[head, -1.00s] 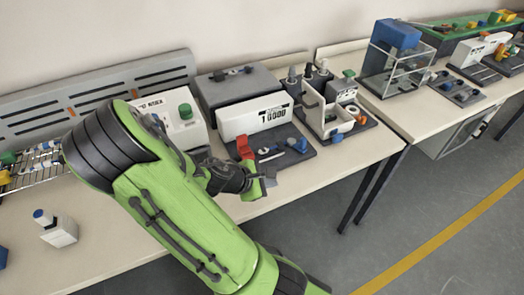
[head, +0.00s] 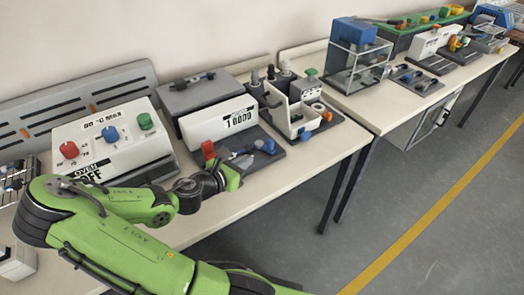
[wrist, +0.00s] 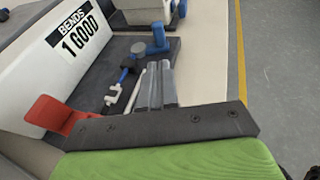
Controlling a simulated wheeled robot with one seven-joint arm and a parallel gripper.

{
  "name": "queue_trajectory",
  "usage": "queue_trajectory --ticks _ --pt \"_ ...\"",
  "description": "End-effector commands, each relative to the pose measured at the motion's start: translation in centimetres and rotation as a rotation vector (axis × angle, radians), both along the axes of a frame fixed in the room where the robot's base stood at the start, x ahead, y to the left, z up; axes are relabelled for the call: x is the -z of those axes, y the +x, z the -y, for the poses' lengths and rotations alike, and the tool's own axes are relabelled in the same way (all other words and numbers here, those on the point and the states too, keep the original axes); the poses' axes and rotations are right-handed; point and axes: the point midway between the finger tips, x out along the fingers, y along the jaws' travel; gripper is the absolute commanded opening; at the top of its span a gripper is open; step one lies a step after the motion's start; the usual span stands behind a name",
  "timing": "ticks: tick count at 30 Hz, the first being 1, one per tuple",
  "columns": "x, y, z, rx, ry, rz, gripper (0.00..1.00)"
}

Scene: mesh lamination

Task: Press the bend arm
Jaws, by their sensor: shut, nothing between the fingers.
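An oven box with red, blue and green knobs (head: 112,137) stands left of the tester. A fixture with grey posts and an orange ring (head: 300,108) stands to the right. The table's front edge (head: 300,175) is bare; open floor lies beyond.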

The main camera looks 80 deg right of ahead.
Motion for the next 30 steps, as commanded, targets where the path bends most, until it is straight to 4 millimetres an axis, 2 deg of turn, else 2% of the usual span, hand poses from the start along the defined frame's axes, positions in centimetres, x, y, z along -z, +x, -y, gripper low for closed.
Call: queue_trajectory --ticks 1,7,12,17,30 --pt "0.7 -0.6 1.0 0.006 0.0 0.0 0.0" --pt "1.9 -2.0 4.9 0.003 -0.001 0.001 0.0" --pt "1.7 -2.9 7.4 0.002 -0.001 0.001 0.0" --pt "1.6 -3.2 8.2 -0.001 0.001 0.001 0.0" --pt "1.5 -3.0 8.3 -0.009 0.002 0.001 0.0"
